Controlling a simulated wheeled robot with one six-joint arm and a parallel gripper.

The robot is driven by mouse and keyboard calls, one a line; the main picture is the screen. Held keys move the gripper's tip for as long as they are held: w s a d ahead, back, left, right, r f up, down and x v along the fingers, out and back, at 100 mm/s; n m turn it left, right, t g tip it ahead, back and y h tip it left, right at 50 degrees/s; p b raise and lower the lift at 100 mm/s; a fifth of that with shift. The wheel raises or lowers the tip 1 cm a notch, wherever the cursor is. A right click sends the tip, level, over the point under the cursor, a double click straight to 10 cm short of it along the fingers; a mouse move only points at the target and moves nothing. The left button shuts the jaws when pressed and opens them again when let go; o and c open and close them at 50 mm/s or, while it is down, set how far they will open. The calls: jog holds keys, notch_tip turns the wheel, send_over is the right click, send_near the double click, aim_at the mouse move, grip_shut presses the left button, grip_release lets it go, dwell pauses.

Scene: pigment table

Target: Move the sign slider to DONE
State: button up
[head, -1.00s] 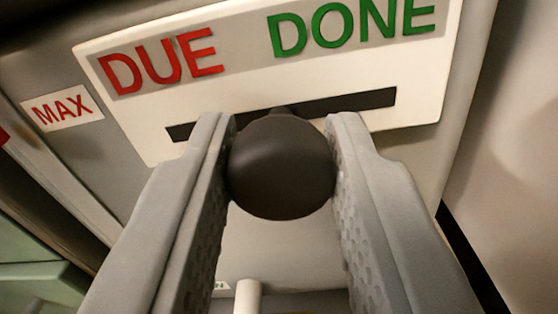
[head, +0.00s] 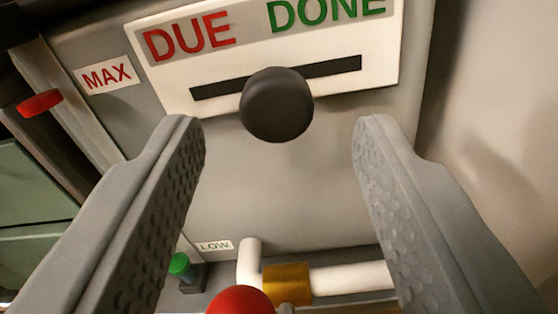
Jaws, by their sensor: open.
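The sign (head: 180,85) is a white plate on a grey panel, with red DUE (head: 190,37) on the left and green DONE (head: 326,10) on the right, its top cut off by the frame. The slider's round black knob (head: 277,104) stands out in front of the dark slot (head: 335,69). It covers about the middle of the slot, between the two words; its stem is hidden behind it. My gripper (head: 280,128) is open wide and empty. The knob appears between and slightly above the fingertips, with clear gaps on both sides and no contact.
A MAX label (head: 107,75) and a red piece (head: 40,103) are at the left. Below are a LOW label (head: 214,246), a green knob (head: 179,264), a white pipe (head: 350,279) with a brass fitting (head: 287,284), and a red ball (head: 240,301).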

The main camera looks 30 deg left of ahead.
jog(key=v, duration=1.3)
jog(key=shift+s, duration=0.2)
jog(key=shift+w, duration=0.1)
